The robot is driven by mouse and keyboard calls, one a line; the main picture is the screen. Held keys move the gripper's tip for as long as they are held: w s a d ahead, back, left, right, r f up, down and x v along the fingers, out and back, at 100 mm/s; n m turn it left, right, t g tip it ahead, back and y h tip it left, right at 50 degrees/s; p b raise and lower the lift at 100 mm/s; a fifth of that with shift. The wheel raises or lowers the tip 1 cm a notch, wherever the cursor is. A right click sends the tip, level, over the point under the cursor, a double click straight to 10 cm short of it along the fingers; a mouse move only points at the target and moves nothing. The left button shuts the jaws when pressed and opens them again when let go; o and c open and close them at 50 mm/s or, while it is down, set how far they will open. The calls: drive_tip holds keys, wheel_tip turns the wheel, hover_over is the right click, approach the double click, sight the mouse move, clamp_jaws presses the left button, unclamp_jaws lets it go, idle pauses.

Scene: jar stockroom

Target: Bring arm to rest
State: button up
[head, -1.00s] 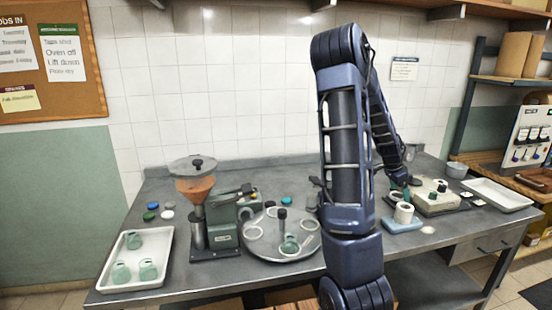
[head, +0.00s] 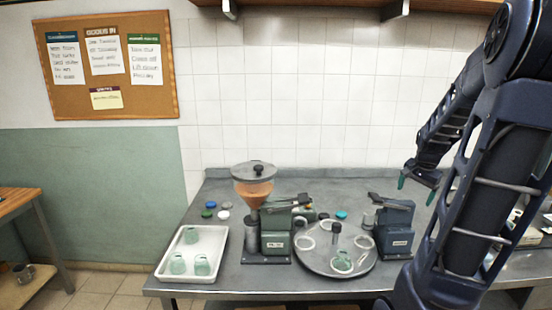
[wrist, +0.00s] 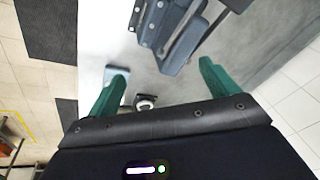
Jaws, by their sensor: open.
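My gripper (head: 417,189) is raised above the right part of the grey workbench (head: 222,289) in the head view, with its green fingertips pointing down. In the wrist view my gripper (wrist: 160,85) shows two green fingers spread wide apart with nothing held between them. My dark blue arm fills the right side of the head view. A blue-grey press machine (head: 396,232) stands on the bench below and left of the gripper, apart from it. Part of a blue-grey machine (wrist: 180,35) also shows beyond the fingers in the wrist view.
A round turntable (head: 318,262) holds white rings and a green jar. Left of it stand a green machine (head: 277,238) with an orange hopper (head: 253,190) and a white tray (head: 216,240) with several green jars. Small coloured lids lie behind the tray. A shelf overhangs above.

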drive_tip(key=s+a+r+n+t, duration=0.1)
drive_tip(key=s+a+r+n, duration=0.3)
drive_tip(key=a, duration=0.3)
drive_tip(key=s+a+r+n+t, duration=0.1)
drive_tip(key=s+a+r+n, duration=0.3)
drive_tip(key=a, duration=0.3)
drive_tip(key=s+a+n, duration=0.2)
drive_tip(key=s+a, duration=0.3)
drive_tip(key=s, duration=0.3)
drive_tip(key=shift+s+a+f+n+g+y, duration=0.2)
drive_tip(key=shift+f+n+g+y, duration=0.1)
drive_tip(key=shift+f, duration=0.15)
